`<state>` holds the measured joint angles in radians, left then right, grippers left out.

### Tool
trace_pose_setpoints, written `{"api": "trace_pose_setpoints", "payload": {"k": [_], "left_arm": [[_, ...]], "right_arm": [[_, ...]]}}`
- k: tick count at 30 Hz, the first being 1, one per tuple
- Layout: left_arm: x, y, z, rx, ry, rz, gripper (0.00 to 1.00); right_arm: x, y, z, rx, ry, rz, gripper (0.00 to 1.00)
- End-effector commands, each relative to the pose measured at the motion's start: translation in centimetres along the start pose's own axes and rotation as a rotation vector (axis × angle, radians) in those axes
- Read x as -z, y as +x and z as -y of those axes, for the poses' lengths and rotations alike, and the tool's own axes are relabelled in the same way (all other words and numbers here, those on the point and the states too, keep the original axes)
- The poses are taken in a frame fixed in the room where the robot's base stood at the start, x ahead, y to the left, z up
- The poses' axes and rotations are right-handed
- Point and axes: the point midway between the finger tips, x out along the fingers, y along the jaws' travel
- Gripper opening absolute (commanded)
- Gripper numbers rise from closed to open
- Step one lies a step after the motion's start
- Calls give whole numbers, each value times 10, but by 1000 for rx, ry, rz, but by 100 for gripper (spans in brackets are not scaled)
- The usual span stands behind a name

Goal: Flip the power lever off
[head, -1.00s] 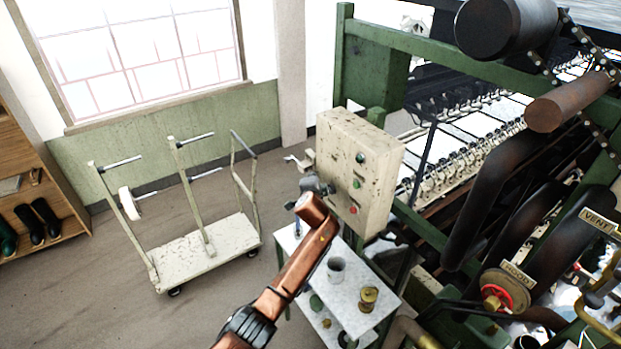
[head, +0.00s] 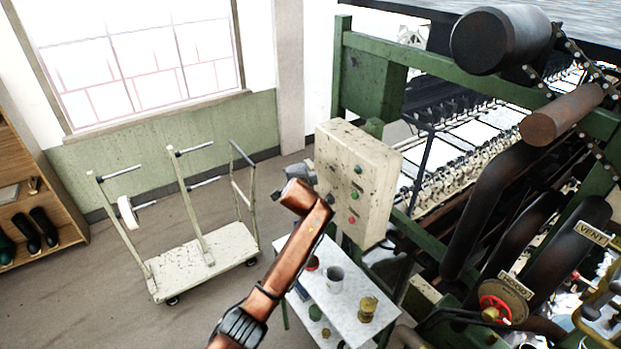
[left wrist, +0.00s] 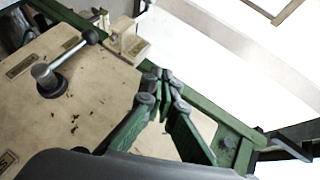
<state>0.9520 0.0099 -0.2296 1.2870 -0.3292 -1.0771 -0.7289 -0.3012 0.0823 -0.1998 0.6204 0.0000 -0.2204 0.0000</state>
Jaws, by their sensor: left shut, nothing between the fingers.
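The power lever (left wrist: 68,63) is a metal rod with a ball end on a round dark hub. In the left wrist view it stands on a beige panel with small label plates, its ball end pointing to the upper right. The panel belongs to the beige control box (head: 366,165), which carries green and red buttons in the head view. My left gripper (left wrist: 166,76) is shut and empty, right of the lever in the left wrist view and apart from it. In the head view my copper forearm hides most of this gripper and the lever. My right gripper is not in view.
A small white table (head: 352,318) with a grey mug (head: 335,279) and a brass pot (head: 367,309) stands below the box. The green-framed reeling machine (head: 460,75) fills the right. A cream cart (head: 215,270) stands left on open floor.

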Motion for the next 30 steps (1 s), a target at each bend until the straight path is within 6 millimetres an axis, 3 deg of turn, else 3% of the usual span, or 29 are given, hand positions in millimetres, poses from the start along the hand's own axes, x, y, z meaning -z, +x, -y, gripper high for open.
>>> {"api": "trace_pose_setpoints", "payload": {"k": [11, 17, 20, 23, 26, 30], "left_arm": [[-5, -12, 15, -1, 0, 0, 0], [-6, -11, 15, -2, 0, 0, 0], [-11, -5, 1, -14, -7, 4, 0], [-29, 11, -35, -49, -27, 15, 0], [-56, 33, -92, -102, -62, 33, 0], [-98, 60, -184, -182, -123, 60, 0]], "right_arm": [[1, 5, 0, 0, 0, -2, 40], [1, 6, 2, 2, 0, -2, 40], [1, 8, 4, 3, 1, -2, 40], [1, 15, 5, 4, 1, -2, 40], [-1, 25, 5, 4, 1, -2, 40], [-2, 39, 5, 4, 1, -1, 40]]}}
